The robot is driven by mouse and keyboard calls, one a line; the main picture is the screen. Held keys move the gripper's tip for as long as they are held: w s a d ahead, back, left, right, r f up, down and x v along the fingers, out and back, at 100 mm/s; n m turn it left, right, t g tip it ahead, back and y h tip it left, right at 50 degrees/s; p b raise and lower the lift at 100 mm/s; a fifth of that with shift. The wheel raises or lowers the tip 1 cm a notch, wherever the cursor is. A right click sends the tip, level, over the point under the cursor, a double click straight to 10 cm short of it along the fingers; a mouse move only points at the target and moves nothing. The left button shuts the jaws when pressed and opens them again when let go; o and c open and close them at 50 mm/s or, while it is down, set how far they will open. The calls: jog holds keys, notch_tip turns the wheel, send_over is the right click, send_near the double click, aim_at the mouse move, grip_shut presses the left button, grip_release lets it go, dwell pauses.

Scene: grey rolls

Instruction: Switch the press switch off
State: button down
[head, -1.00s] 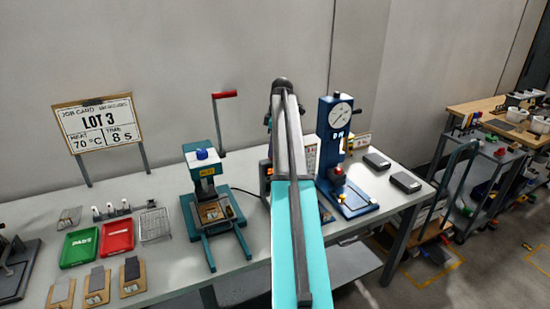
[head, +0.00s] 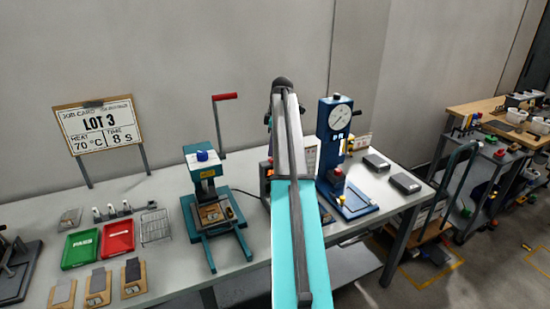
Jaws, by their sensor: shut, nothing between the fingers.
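A teal press (head: 207,190) with a long red-handled lever (head: 224,96) and a blue knob on top stands on the table, left of my arm. A dark box with a small orange-red lit part (head: 265,168) shows just left of my arm, mostly hidden behind it. A cable runs from near the teal press toward it. I cannot make out a press switch or its on or off state. My arm reaches up across the middle of the view, and my gripper is hidden behind it.
A blue gauge stand (head: 335,150) stands close to the right of my arm. Green (head: 80,248) and red (head: 118,236) trays, a wire rack and clipboards lie at left. A job card (head: 98,127) reads LOT 3, 70 °C, 8 s. Dark blocks lie at right.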

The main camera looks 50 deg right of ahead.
aim_at(272, 159)
jog(key=shift+r+p, duration=1.35)
jog(key=shift+r, duration=1.4)
jog(key=shift+r, duration=0.1)
